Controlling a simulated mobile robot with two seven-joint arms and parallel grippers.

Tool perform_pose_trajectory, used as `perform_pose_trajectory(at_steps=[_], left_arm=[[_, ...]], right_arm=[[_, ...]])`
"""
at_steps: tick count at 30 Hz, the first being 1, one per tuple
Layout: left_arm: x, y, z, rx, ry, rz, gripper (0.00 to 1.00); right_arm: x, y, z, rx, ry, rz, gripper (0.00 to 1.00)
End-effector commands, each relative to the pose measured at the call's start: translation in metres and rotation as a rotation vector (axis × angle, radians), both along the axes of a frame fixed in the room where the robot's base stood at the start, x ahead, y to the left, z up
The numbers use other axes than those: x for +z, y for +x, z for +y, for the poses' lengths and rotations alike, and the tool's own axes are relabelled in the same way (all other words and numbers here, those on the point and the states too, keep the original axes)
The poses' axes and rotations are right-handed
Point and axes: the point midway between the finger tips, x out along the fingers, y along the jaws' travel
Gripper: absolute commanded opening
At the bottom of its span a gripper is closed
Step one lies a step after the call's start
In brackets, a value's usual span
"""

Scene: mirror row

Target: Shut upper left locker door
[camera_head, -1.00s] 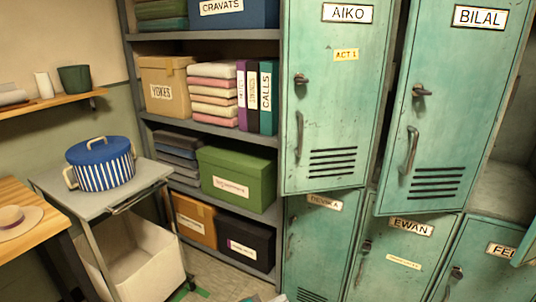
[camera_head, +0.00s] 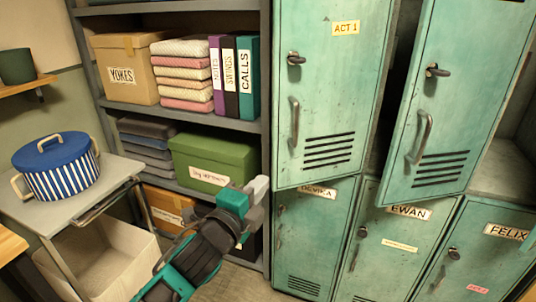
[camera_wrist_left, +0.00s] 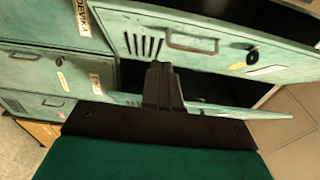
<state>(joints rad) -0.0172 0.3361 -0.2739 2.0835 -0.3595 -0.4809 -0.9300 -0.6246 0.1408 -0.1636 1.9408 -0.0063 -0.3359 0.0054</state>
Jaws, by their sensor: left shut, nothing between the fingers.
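The upper left locker door (camera_head: 335,90), green with an ACT 1 sticker, stands ajar. Its lower left corner juts out over the DEVIKA door below, and its handle (camera_head: 294,122) is on the left side. Its name plate is above the head view. In the left wrist view this door (camera_wrist_left: 215,25) shows turned sideways, with slots, handle and sticker. My left gripper (camera_head: 258,188) is shut and empty, just left of and below the door's lower left corner, in front of the shelf. Its dark fingers (camera_wrist_left: 163,85) show in the wrist view. My right gripper is out of view.
The upper door to the right (camera_head: 450,95) hangs open, with a dark gap beside it. The lower DEVIKA, EWAN (camera_head: 400,245) and FELIX doors look closed. A shelf (camera_head: 190,118) with boxes and binders stands left. A trolley (camera_head: 115,180) carries a striped pot (camera_head: 57,170).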

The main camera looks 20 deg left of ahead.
Motion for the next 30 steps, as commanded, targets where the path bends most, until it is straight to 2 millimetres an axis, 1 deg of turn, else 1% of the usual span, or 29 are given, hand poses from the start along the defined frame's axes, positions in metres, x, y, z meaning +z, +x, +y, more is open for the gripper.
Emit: perform_pose_trajectory(at_steps=[15,18,24,30], left_arm=[[0.001,0.092,-0.011,0.0,-0.003,-0.001,0.0],[0.001,0.105,0.0,0.001,0.0,0.001,0.0],[0.0,0.118,0.011,-0.001,-0.001,0.002,0.0],[0.0,0.121,0.014,-0.001,-0.002,0.001,0.0]], right_arm=[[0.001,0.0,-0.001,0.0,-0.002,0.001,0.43],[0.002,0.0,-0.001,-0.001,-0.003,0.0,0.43],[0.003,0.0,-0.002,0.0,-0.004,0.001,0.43],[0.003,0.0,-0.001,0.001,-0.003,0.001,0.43]])
